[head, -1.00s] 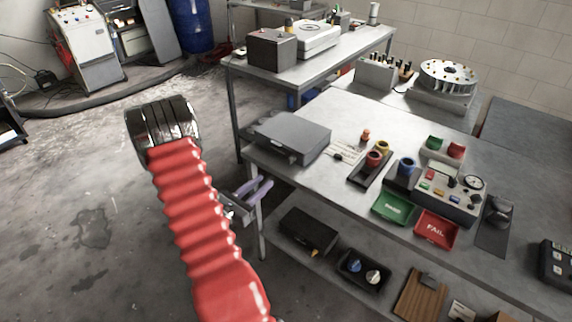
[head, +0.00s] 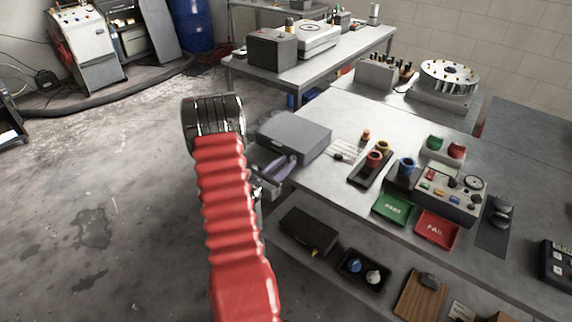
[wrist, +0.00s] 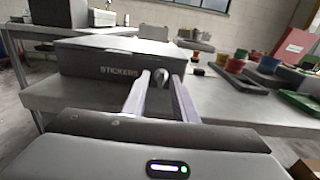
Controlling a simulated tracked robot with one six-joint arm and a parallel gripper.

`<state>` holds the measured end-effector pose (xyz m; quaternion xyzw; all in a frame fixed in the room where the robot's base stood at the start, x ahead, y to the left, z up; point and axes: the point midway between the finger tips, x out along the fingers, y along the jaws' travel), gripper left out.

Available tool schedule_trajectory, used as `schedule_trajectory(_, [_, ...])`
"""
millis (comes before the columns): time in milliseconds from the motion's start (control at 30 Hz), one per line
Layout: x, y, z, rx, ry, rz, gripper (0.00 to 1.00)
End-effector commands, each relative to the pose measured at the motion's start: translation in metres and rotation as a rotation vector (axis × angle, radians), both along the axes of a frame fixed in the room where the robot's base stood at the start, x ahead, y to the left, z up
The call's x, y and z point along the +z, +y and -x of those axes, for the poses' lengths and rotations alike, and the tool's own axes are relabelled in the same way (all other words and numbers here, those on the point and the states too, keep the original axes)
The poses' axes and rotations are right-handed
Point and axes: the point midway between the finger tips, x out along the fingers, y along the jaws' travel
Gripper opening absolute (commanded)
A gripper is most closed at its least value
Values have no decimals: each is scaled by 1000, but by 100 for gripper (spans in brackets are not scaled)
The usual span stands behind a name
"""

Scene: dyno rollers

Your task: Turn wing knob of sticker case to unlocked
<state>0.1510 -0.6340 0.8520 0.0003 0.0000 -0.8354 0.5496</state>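The sticker case (head: 290,142) is a flat grey box on the front left part of the workbench. In the wrist view it (wrist: 90,57) bears the word STICKERS on its front. A small grey rounded part, seemingly the wing knob (wrist: 160,78), shows at the right of that word, between my finger ends. Its lock position cannot be read. My gripper (head: 284,163) has pale purple fingers and is just in front of the case. It is open, with a gap between the fingers (wrist: 160,90). I cannot tell whether they touch the knob.
Right of the case are a black tray with coloured cups (head: 371,165), a green PASS tray (head: 393,208), a red FAIL tray (head: 437,229) and a control box (head: 447,196). A lower shelf holds a black case (head: 308,231). Open floor lies left.

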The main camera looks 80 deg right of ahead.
Motion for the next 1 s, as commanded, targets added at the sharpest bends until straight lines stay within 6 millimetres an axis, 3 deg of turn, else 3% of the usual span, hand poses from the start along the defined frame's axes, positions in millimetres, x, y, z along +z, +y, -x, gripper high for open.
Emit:
schedule_trajectory(433, [0, -10, 5, -1, 1, 0, 26])
schedule_trajectory(800, [0, -11, 4, 1, 0, 0, 0])
schedule_trajectory(867, [0, -4, 3, 4, 1, 0, 0])
schedule_trajectory(1000, [0, -9, 3, 3, -4, 3, 0])
